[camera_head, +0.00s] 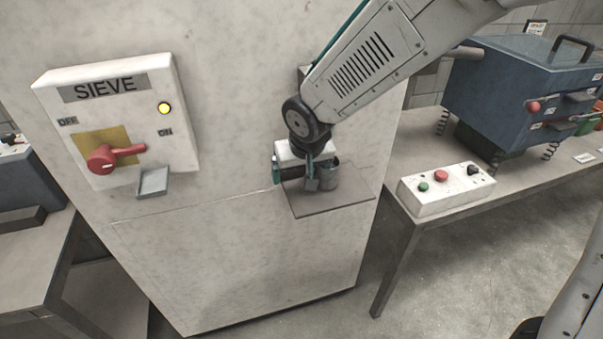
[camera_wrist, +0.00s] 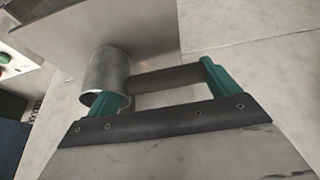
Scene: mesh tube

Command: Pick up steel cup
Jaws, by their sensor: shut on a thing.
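The steel cup (camera_head: 327,177) is a small grey metal cylinder at the small metal shelf on the front of the sieve cabinet. In the wrist view the cup (camera_wrist: 106,74) shows on the left, its open mouth towards my gripper. My gripper (camera_head: 306,180) is at the cup and shut on it. In the wrist view one green finger of my gripper (camera_wrist: 135,85) reaches the cup's mouth, and a dark bar from the other finger meets the cup's side. I cannot tell whether the cup still touches the shelf.
The metal shelf (camera_head: 332,203) juts from the sieve cabinet (camera_head: 240,245). A SIEVE switch panel (camera_head: 118,125) with a red lever is to the left. A table (camera_head: 400,157) to the right holds a button box (camera_head: 446,190) and a blue machine (camera_head: 515,85).

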